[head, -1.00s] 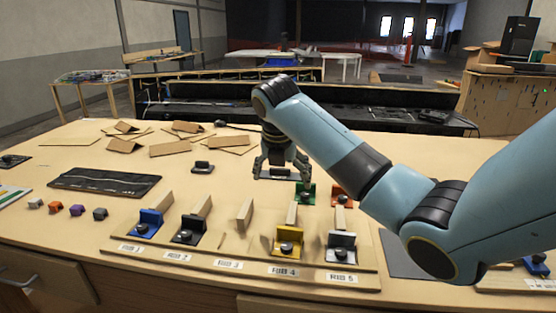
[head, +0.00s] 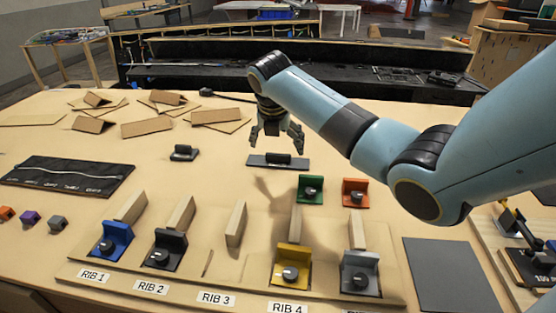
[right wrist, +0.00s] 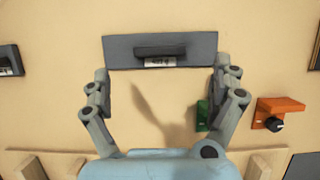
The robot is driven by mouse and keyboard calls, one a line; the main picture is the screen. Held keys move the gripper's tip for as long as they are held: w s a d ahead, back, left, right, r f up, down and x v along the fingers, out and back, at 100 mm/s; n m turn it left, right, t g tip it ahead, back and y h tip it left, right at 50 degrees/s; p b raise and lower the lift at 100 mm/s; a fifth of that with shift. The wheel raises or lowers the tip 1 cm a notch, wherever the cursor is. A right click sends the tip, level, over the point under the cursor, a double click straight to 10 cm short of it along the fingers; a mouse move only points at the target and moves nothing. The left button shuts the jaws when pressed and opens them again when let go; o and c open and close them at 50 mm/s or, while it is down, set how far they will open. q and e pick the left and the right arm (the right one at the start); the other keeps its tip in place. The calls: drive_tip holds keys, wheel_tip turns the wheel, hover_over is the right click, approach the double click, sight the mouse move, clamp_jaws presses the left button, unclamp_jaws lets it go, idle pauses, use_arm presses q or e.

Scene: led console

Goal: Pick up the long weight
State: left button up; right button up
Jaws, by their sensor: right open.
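The long weight is a flat dark grey plate with a black raised grip along its middle (head: 292,162). It lies on the table behind the green bracket, and shows at the top middle of the right wrist view (right wrist: 193,46). A small white label sits below its grip, too small to read surely. My right gripper (head: 276,142) is open and empty, its fingers pointing down. In the head view its tips appear just above the weight. In the right wrist view (right wrist: 161,76) the fingers are spread near the plate's two ends, with no clear contact. My left gripper is not in view.
A green bracket (head: 311,181) and an orange bracket (head: 355,185) stand in front of the weight. A small black weight (head: 184,152) lies to its left. The rib board (head: 180,285) with blocks and brackets fills the front. Cardboard pieces (head: 147,128) lie at back left.

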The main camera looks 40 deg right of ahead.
sight(278, 154)
drive_tip(key=x, duration=0.4)
drive_tip(key=shift+w+d+f, duration=0.1)
drive_tip(key=shift+w+d, duration=0.1)
drive_tip(key=shift+d, duration=0.05)
drive_tip(key=shift+f, duration=0.3)
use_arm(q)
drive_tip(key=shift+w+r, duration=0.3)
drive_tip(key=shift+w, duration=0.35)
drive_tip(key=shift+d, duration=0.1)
use_arm(e)
drive_tip(key=shift+c, duration=0.2)
drive_tip(key=c, duration=0.5)
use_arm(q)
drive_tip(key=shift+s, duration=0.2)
use_arm(e)
drive_tip(key=shift+w+r, duration=0.1)
drive_tip(key=c, duration=1.2)
drive_tip(key=shift+r, duration=0.1)
